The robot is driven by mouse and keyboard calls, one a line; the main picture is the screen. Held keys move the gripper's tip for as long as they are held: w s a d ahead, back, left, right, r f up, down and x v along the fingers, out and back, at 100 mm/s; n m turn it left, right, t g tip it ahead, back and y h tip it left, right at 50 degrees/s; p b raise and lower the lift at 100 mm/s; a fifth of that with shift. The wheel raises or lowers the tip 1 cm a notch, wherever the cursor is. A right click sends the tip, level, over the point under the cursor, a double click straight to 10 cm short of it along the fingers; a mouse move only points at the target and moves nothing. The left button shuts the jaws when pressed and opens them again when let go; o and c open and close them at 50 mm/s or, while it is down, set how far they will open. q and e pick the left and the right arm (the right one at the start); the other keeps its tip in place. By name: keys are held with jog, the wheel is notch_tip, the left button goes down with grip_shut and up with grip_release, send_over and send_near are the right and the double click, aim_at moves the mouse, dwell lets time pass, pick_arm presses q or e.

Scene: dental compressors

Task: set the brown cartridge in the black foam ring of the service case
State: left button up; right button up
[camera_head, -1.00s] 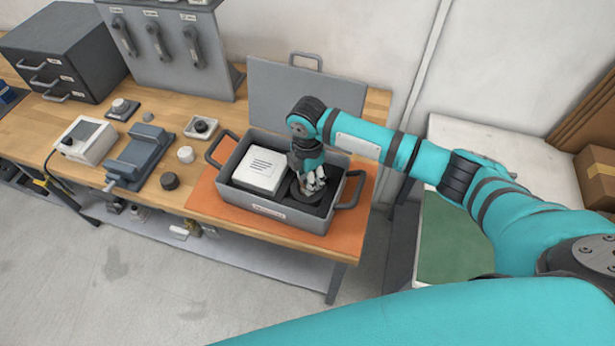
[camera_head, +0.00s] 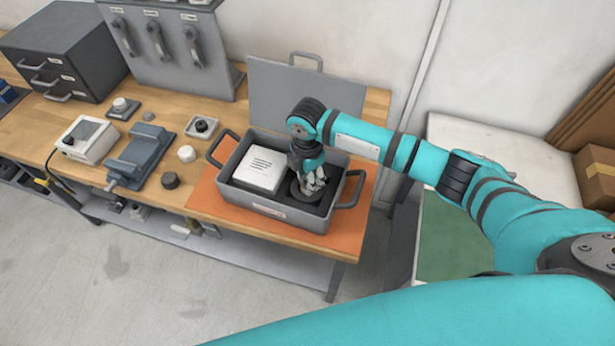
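The grey service case (camera_head: 280,212) stands open on an orange mat on the bench, its lid upright behind it. A white box with printed lines sits in its left part. The black foam ring (camera_head: 298,191) lies in the right part, partly covered by my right gripper. My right gripper (camera_head: 311,192) points down into the case over the ring. Its fingertips are too small and overlapped to show whether they are open or hold something. I cannot make out the brown cartridge; the gripper may hide it. My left gripper is not in view.
The orange mat's (camera_head: 345,236) front strip is clear. The raised case lid (camera_head: 304,95) stands behind.

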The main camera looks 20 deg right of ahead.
jog(key=shift+f, duration=0.5)
jog(key=o, duration=0.9)
notch_tip(320, 180, up, 6)
jog(key=p, duration=0.5)
jog(key=shift+r, duration=2.5)
